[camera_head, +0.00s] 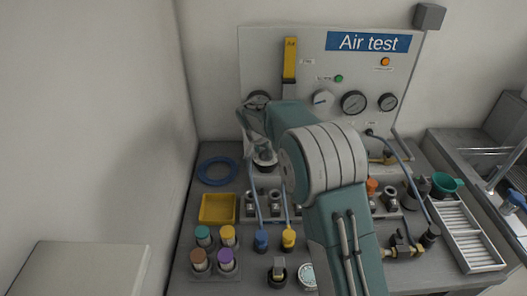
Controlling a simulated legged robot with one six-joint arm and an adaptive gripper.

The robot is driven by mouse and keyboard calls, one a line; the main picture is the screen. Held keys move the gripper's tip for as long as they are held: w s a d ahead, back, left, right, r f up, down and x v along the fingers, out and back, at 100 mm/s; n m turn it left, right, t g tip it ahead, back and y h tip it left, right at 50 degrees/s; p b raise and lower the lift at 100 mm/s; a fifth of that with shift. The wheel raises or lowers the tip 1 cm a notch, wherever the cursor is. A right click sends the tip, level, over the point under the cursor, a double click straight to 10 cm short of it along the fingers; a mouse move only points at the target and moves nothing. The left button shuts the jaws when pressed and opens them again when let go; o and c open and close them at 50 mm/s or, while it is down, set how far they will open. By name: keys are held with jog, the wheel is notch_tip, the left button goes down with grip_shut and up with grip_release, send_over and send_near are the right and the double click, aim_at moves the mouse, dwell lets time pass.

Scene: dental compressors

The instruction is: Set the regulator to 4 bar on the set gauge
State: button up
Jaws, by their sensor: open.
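The grey Air test panel (305,55) stands upright at the back of the bench. Several round dials are on its front: a left dial (259,97) partly hidden by my gripper, a pale dial or knob (322,99), a middle gauge (353,102) and a right gauge (388,102). I cannot tell which is the set gauge or the regulator; labels and needle readings are too small. My gripper (250,115) is open, at the panel's lower left, just in front of the left dial. Whether it touches anything is unclear. My arm hides the panel's lower middle.
Fittings, a green funnel (446,184) and a ribbed white tray (468,237) are on the right. A wall closes the left side.

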jog(key=shift+w+d+f, duration=0.1)
jog(key=shift+d+f, duration=0.15)
jog(key=shift+a, duration=0.1)
grip_shut()
jog(key=shift+n, duration=0.5)
grip_release()
